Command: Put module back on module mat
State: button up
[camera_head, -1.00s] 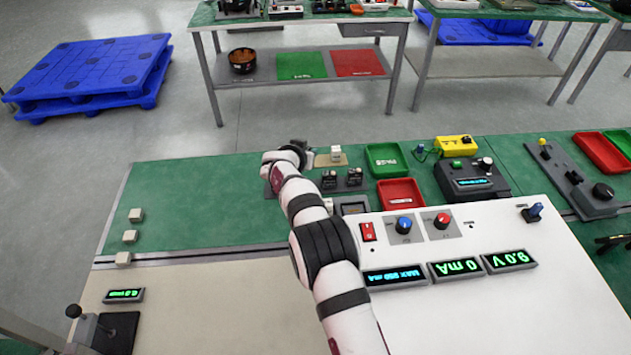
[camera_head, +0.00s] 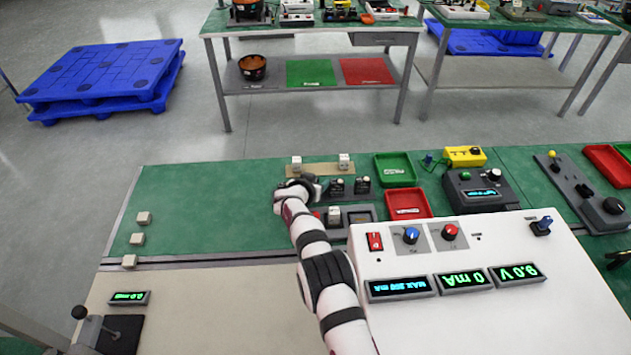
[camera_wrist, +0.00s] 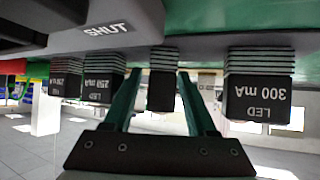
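In the upside-down wrist view, my two green fingers (camera_wrist: 160,90) are apart. A dark finned module (camera_wrist: 162,98) shows between them, with gaps at its sides. Modules marked 250 mA (camera_wrist: 103,90) and 300 mA (camera_wrist: 260,98) stand either side.
A grey part marked SHUT (camera_wrist: 107,30) is close in the wrist view. The white supply box (camera_head: 480,305) stands near my arm. Green (camera_head: 394,166) and red (camera_head: 407,200) trays lie to the right. Three light blocks (camera_head: 137,239) stand at left, with clear green table between.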

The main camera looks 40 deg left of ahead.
jog(key=shift+s+r, duration=0.15)
jog(key=shift+r, duration=0.15)
jog(key=v, duration=1.2)
jog(key=w+d+r+m+g+y, duration=0.25)
jog(key=w+d+r, duration=0.25)
jog(key=d+r, duration=0.65)
jog(key=s+d+r+g, duration=0.25)
jog(key=d+r, duration=0.25)
jog(key=d, duration=0.4)
jog(key=s+d+f+m+g+h, duration=0.2)
jog(key=s+d+m+g+h, duration=0.3)
jog(key=s+d, duration=2)
jog(key=shift+s+d+m+g, duration=0.3)
jog(key=shift+s+m, duration=0.7)
jog(key=shift+m, duration=0.25)
